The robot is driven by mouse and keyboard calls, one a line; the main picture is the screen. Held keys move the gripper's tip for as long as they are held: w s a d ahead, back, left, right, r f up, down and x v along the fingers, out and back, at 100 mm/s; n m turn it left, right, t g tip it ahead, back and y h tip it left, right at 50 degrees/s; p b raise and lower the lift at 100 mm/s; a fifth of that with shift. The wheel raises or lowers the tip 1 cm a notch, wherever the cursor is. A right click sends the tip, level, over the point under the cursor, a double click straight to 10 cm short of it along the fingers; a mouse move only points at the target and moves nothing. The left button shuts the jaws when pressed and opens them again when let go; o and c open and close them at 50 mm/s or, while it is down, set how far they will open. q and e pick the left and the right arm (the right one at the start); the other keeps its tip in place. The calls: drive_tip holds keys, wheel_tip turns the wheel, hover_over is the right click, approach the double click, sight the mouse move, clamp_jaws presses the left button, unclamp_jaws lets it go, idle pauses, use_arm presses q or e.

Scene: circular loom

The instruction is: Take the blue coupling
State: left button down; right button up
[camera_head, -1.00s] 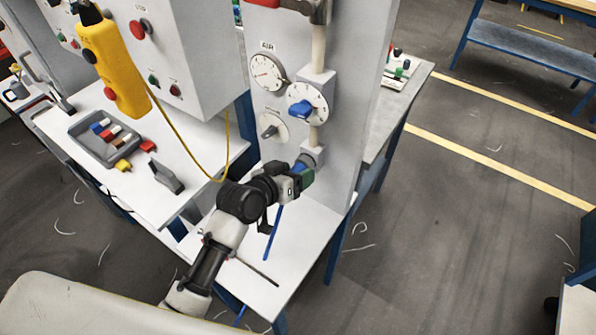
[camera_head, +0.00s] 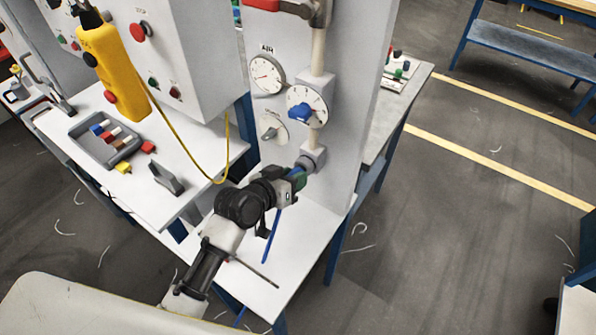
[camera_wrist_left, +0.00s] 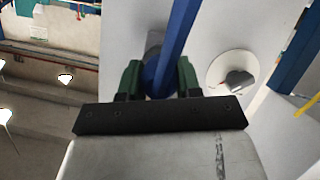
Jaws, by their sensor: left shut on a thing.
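The blue coupling (camera_wrist_left: 158,80) sits between the green fingers of my left gripper (camera_wrist_left: 158,82) in the left wrist view, with a blue hose (camera_wrist_left: 181,32) running across in front of it. In the head view my left gripper (camera_head: 294,178) is shut on it just under the grey fitting (camera_head: 313,157) at the lower end of the pale vertical pipe. My fingers hide most of the coupling there, and I cannot tell whether it is still seated in the fitting. The blue hose hangs below the gripper (camera_head: 271,240). My right gripper is not in view.
The grey panel (camera_head: 345,120) stands close behind my gripper, with a gauge (camera_head: 266,74) and a blue-knobbed dial (camera_head: 300,112). A yellow pendant (camera_head: 118,80) hangs to the left. A tray (camera_head: 95,140) lies on the white bench. Open floor lies to the right.

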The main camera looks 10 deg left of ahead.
use_arm(q)
drive_tip(key=shift+s+a+r+p, duration=0.1)
drive_tip(key=shift+s+a+p, duration=0.25)
drive_tip(key=shift+s, duration=0.5)
drive_tip(key=shift+s+a+r+p, duration=0.1)
drive_tip(key=shift+s+a+p, duration=0.2)
drive_tip(key=shift+s, duration=0.5)
